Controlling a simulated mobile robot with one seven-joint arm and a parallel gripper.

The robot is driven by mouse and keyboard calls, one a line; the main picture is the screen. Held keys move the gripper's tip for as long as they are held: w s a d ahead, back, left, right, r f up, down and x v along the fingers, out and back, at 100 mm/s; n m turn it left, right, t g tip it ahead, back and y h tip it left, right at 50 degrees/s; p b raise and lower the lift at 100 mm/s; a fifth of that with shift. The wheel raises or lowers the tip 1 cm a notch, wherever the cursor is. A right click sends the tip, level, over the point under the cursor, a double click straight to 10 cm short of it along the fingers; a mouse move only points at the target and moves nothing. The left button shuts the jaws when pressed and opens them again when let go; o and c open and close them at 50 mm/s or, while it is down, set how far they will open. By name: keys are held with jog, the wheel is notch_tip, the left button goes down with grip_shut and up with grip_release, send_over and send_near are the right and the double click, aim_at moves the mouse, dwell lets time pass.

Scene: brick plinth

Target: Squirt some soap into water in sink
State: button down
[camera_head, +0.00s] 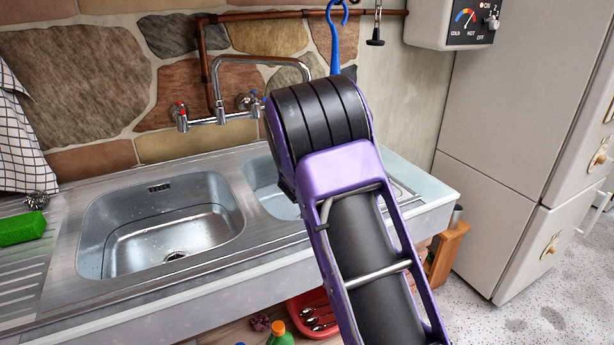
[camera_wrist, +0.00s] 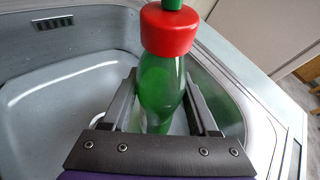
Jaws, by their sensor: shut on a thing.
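In the wrist view, my gripper (camera_wrist: 161,82) is shut on a green soap bottle (camera_wrist: 160,96) with a red cap and a green top. The bottle looks roughly upright, its cap toward the camera; its lower end is hidden behind the gripper plate. It is over or inside a metal basin (camera_wrist: 60,75). In the head view, my arm hides the gripper, the held bottle and much of the right basin (camera_head: 262,182). The left basin (camera_head: 160,225) shows a drain and a wet-looking bottom. I cannot tell whether the right basin holds water.
A mixer tap (camera_head: 220,100) stands behind the basins. A green sponge (camera_head: 22,228) and a metal scourer (camera_head: 36,200) lie at left. Below the counter are a red tub (camera_head: 312,308) and another bottle (camera_head: 280,334). White cabinets (camera_head: 530,150) stand at right.

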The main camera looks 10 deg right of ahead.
jog(key=shift+w+a+f+n+h, duration=0.1)
jog(key=shift+f+n+h, duration=0.4)
jog(key=shift+n, duration=0.5)
jog(key=shift+r+n+g+h, duration=0.2)
jog(key=shift+n+g+h, duration=0.1)
jog(key=shift+h, duration=0.1)
jog(key=shift+a+r+n+p, duration=0.1)
jog(key=shift+r+n+p, duration=0.25)
jog(key=shift+p, duration=0.5)
jog(key=shift+n+h, duration=0.6)
jog(key=shift+n, duration=0.15)
jog(key=r+p, duration=0.6)
jog(key=r, duration=0.1)
jog(key=r+p, duration=0.3)
jog(key=shift+s+d+r, duration=0.25)
jog(key=shift+d, duration=0.15)
jog(key=shift+f+b, duration=0.2)
jog(key=shift+b, duration=0.1)
jog(key=shift+w+r+p, duration=0.1)
jog(key=shift+r+p, duration=0.1)
jog(key=shift+p, duration=0.1)
